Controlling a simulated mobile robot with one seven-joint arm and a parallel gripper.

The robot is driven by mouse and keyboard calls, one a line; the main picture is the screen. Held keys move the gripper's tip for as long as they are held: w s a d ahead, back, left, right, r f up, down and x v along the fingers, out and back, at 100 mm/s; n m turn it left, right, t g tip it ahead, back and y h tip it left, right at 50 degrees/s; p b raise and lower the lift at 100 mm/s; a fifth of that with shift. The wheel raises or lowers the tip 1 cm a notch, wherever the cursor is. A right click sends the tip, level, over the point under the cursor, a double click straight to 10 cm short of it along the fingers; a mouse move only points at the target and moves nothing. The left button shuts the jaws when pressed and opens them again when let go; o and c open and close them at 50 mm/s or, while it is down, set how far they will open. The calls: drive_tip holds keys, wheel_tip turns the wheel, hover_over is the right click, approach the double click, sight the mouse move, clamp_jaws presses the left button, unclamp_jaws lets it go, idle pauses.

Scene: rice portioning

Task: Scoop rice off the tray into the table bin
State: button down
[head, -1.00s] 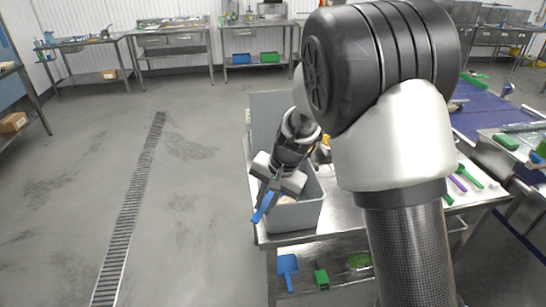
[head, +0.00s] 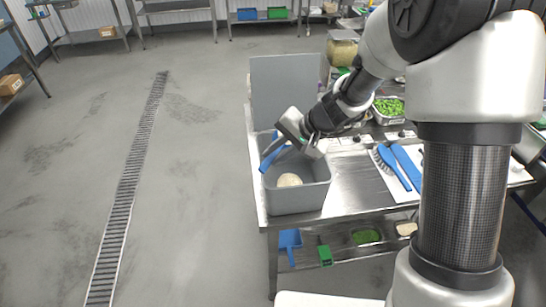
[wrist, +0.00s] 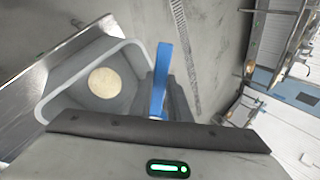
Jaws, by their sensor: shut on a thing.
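The grey table bin (head: 297,202) stands at the table's left front corner, with a round pale mound of rice (head: 289,180) on its floor. The bin (wrist: 52,92) and rice (wrist: 105,82) also show in the wrist view. My gripper (head: 283,142) is above the bin's rear left part, shut on a blue tool (head: 270,158). The blue tool (wrist: 160,75) sticks out from between the fingers in the wrist view, beside the bin's rim. Whether rice is on the tool cannot be told. I cannot make out a rice tray on the tabletop.
A grey upright panel (head: 285,90) stands behind the bin. A tray of green pieces (head: 388,108) and blue brushes (head: 408,168) lie to the right. A blue dustpan (head: 289,240) is on the lower shelf. Open floor lies left of the table.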

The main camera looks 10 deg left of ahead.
drive_tip(key=shift+f+y+b, duration=0.2)
drive_tip(key=shift+y+b, duration=0.1)
drive_tip(key=shift+b, duration=0.1)
drive_tip(key=shift+d+y+b, duration=0.15)
drive_tip(key=shift+y+b, duration=0.15)
drive_tip(key=shift+b, duration=0.55)
drive_tip(key=b, duration=0.2)
drive_tip(key=t+y+b, duration=0.1)
drive_tip(key=b, duration=0.1)
drive_tip(key=shift+d+r, duration=0.1)
drive_tip(key=shift+d, duration=0.15)
drive_tip(key=y+b, duration=0.2)
drive_tip(key=b, duration=0.1)
drive_tip(key=d+t+y+b, duration=0.1)
drive_tip(key=y+b, duration=0.1)
drive_tip(key=b, duration=0.2)
drive_tip(key=shift+s, duration=0.2)
drive_tip(key=shift+y+b, duration=0.3)
drive_tip(key=shift+b, duration=0.8)
drive_tip(key=y+b, duration=0.1)
drive_tip(key=b, duration=0.2)
drive_tip(key=t+y+b, duration=0.1)
drive_tip(key=b, duration=0.3)
drive_tip(key=shift+s+d, duration=0.15)
drive_tip(key=shift+d, duration=0.2)
